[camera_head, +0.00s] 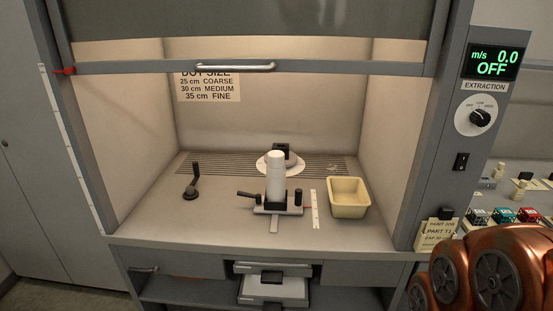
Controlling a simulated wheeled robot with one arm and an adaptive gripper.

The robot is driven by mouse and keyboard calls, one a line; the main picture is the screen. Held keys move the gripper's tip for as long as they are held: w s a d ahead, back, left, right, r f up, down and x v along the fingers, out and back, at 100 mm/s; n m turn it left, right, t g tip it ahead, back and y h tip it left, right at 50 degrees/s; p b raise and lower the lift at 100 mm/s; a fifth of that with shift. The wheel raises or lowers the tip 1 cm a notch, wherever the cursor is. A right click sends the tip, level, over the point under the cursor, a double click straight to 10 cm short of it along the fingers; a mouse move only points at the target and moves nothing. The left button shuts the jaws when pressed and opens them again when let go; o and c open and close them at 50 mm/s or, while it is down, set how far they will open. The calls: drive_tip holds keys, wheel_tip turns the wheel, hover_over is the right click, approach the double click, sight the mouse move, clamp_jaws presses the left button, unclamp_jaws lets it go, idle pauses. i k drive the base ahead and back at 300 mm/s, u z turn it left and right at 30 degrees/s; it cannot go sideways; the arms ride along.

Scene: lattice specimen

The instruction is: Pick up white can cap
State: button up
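A white cylindrical can (276,181) stands upright inside the fume hood, on or in a small grey fixture with black blocks. A white cap (277,157) appears to form its top end, though the seam is too small to make out clearly. My gripper is not in view. Copper-coloured links of my arm fill the lower right corner, outside the hood and well apart from the can.
The hood sash (236,67) is raised, leaving the front open. A cream tray (348,211) stands right of the fixture (292,209), with a ruler strip between. A round white base with a black part is behind the can. A black stand (191,193) is left.

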sight(275, 158)
drive_tip(key=z, duration=1.3)
drive_tip(key=i, duration=1)
drive_tip(key=u, duration=3.75)
